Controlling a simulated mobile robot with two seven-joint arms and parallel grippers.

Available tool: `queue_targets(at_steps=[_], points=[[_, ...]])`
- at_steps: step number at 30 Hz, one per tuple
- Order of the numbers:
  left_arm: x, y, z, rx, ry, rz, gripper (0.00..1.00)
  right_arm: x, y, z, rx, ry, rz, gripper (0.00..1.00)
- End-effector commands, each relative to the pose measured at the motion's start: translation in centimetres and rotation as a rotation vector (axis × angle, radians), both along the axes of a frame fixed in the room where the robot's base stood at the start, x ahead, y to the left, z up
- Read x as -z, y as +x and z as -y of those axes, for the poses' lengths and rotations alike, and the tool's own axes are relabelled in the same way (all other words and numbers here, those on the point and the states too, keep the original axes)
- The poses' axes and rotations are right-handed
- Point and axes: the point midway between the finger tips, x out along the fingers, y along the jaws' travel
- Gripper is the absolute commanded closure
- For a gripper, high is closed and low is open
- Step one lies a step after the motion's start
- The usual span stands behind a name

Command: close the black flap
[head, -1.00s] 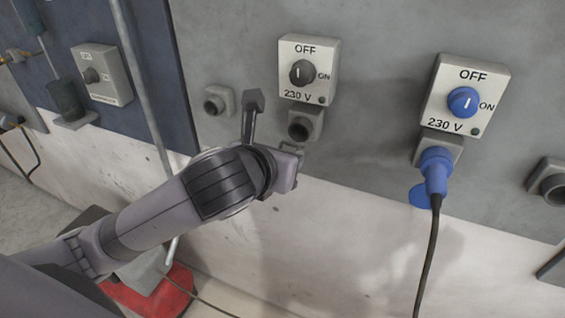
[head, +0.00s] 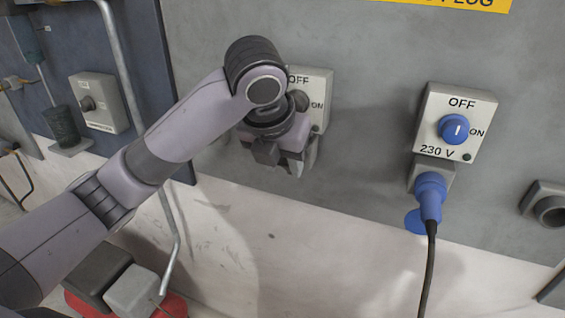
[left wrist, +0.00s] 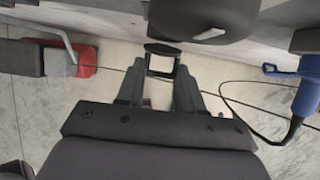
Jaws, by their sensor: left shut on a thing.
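My left gripper (head: 296,166) is at the wall below the left switch box (head: 322,88), its fingers pointing down. It covers the socket under that box and part of the box. In the left wrist view, a small black flap (left wrist: 163,48) with a square frame is between the fingertips of my left gripper (left wrist: 160,70), which are shut on it. How far the flap stands from its socket is hidden in the head view. My right gripper is not in view.
A right switch box (head: 458,122) with a blue dial has a blue plug (head: 430,195) and hanging black cable beneath it. An empty socket (head: 548,208) is at far right. A grey pipe (head: 130,80) runs down at left. The wall below my gripper is clear.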

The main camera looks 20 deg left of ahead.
Motion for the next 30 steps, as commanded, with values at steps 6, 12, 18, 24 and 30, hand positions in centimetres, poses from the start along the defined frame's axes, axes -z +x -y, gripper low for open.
queue_targets(at_steps=[6,12,18,24,30], points=[[0.1,0.1,0.0,-0.002,0.002,-0.014,0.94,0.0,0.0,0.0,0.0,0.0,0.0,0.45],[0.1,0.1,0.0,-0.001,0.002,-0.014,0.94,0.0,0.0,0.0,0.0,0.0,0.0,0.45],[0.1,0.1,0.0,-0.001,0.002,-0.013,0.4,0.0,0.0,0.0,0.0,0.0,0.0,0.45],[0.0,0.1,0.0,0.0,0.001,-0.012,0.4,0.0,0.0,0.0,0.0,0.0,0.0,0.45],[-1.0,-0.3,0.0,0.0,0.002,-0.007,0.4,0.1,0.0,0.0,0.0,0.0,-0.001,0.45]])
